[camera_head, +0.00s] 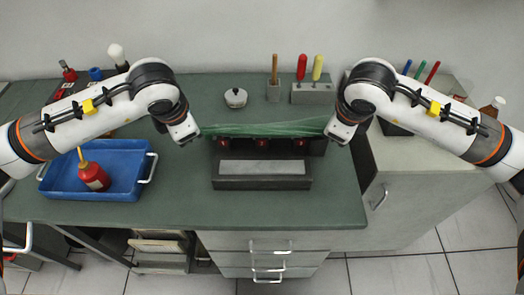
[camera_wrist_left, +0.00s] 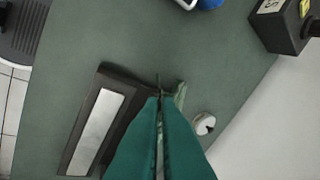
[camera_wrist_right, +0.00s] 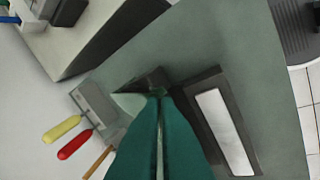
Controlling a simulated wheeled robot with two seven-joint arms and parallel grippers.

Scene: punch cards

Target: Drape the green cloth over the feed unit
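The green cloth (camera_head: 265,129) is thin and see-through, stretched between my two grippers across the back part of the feed unit. The feed unit (camera_head: 262,184) is a dark box with a light grey panel in front and a row of red-marked parts under the cloth's front edge. My left gripper (camera_head: 198,138) is shut on the cloth's left end, and my right gripper (camera_head: 329,138) on its right end. In the wrist views the teal fingers are closed together, with a bit of cloth (camera_wrist_left: 181,93) (camera_wrist_right: 128,103) at the tips. Whether the cloth touches the unit is unclear.
A blue tray (camera_head: 125,190) with a red bottle (camera_head: 94,177) stands at the left. A small round lidded item (camera_head: 236,98) and a holder (camera_head: 312,94) with red and yellow handles stand behind. The green worktop (camera_head: 190,212) is clear in front.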

